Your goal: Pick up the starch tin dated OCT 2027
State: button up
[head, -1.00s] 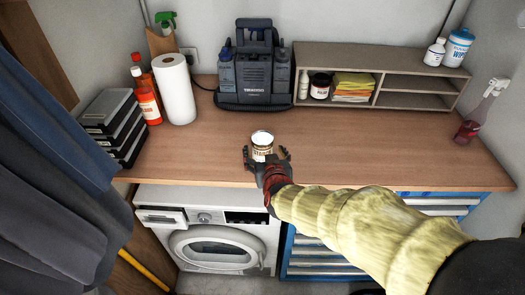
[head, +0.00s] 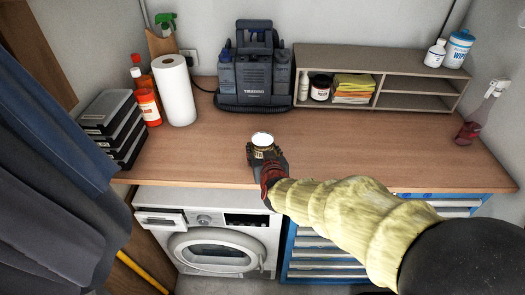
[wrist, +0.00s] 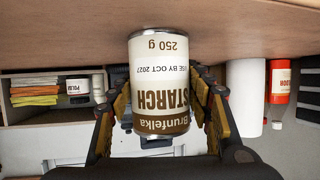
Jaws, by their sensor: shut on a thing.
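The starch tin (head: 262,139) stands above or on the wooden worktop, near its front edge, in the head view. In the wrist view the cream-and-brown tin (wrist: 158,75) appears upside down and reads "STARCH", "Brunfelka", "250 g" and "USE BY OCT 2027". My gripper (head: 264,153) is shut on the tin, with one finger on each side of it, as the wrist view also shows. I cannot tell whether the tin's base touches the worktop.
The worktop (head: 190,158) is clear around the tin. Behind are a dark machine (head: 255,75), a paper roll (head: 176,92), orange-red bottles and a shelf unit (head: 385,62). Black cases (head: 112,125) sit at the left, a pink spray bottle (head: 470,128) at the right.

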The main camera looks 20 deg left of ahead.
jog(key=c, duration=0.8)
jog(key=shift+r, duration=0.1)
jog(key=shift+r, duration=0.1)
